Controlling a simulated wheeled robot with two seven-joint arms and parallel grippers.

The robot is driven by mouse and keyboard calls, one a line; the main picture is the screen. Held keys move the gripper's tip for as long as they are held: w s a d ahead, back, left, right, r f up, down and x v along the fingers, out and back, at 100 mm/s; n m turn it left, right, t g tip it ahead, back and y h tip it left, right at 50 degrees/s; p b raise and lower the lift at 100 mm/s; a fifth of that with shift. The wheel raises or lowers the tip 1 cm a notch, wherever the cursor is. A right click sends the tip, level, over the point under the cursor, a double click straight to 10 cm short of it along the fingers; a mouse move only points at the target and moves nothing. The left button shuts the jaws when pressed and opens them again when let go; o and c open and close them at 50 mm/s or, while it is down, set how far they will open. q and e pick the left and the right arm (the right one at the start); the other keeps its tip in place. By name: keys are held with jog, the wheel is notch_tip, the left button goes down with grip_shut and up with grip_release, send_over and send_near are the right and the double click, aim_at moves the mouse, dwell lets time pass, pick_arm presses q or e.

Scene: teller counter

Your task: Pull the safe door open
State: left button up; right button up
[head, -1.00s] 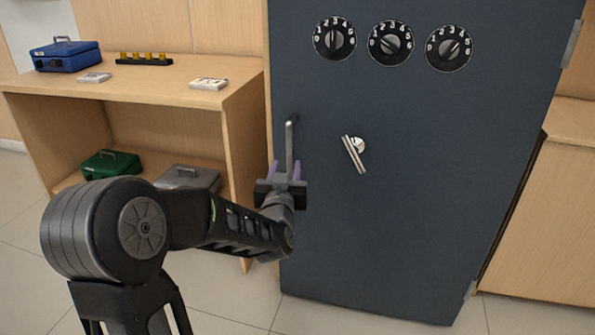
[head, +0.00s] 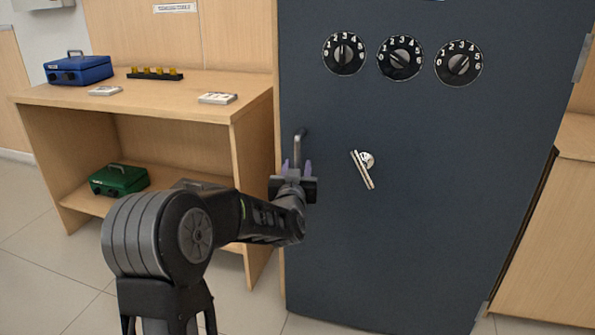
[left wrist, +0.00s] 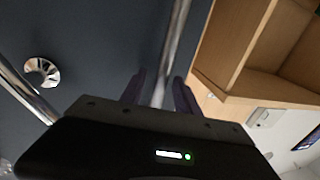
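The safe door (head: 420,235) is a large dark blue-grey panel, and no gap shows along its edges. A vertical metal bar handle (head: 299,142) stands near its left edge. My left gripper (head: 297,167) is at this bar, with its purple fingers on either side. In the left wrist view the bar handle (left wrist: 176,40) passes between the fingers (left wrist: 160,85), which stand apart with some room around it. A slanted silver lever (head: 362,170) sits near the door's middle; the lever also shows in the left wrist view (left wrist: 25,95). My right gripper is out of view.
Three number dials (head: 400,58) are along the door's top. A wooden shelf unit (head: 185,108) stands close at the left, bearing a blue cash box (head: 78,70) and, lower, a green one (head: 118,180). A wooden cabinet (head: 550,245) is at the right. Tiled floor (head: 40,240) shows at left.

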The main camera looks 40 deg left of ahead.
pick_arm(q)
jog(key=shift+c, duration=0.4)
grip_shut()
dwell(1.0)
